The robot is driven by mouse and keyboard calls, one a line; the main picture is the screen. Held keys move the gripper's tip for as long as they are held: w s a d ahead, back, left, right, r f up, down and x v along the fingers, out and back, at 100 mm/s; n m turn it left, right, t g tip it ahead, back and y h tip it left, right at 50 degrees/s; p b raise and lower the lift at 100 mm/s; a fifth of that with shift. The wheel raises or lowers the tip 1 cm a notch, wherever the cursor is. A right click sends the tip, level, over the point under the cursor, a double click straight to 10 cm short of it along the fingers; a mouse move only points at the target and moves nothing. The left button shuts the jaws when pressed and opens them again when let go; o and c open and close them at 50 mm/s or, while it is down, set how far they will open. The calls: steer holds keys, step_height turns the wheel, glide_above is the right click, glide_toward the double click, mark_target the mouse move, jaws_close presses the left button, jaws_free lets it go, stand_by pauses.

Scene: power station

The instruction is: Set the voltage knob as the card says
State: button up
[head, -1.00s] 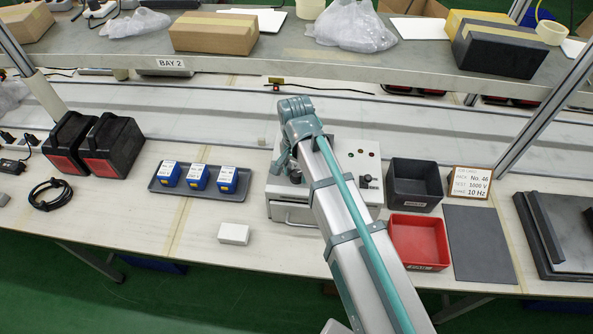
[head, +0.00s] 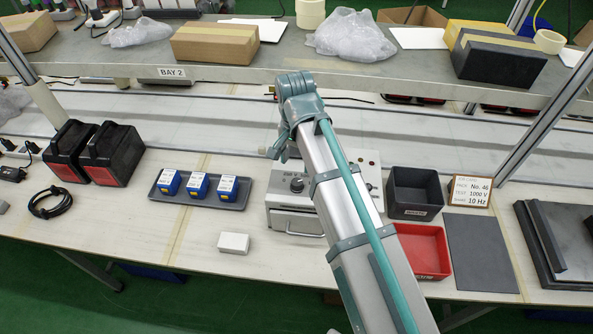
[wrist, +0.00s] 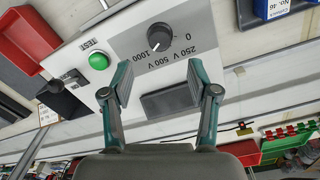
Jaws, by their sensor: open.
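The tester (head: 292,222) is a light box on the bench, partly hidden by my arm. Its black voltage knob (head: 297,185) shows left of my arm. In the wrist view the knob (wrist: 159,37) stands beside the marks 0, 250 V, 500 V and 1000 V, which appear upside down. A light pointer mark shows on its lower side; I cannot tell exactly which mark it meets. My gripper (wrist: 160,82) is open and empty, its fingers apart from the knob, with a dark window (wrist: 168,102) between them.
A dark bin (head: 414,192) and red bin (head: 430,268) stand right. A tray (head: 232,205) with three blue packs and a white box (head: 233,243) lie left. A shelf (head: 250,72) runs behind.

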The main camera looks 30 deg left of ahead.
step_height(320, 180, up, 3)
steer(key=shift+r, duration=0.1)
stand_by(0.5)
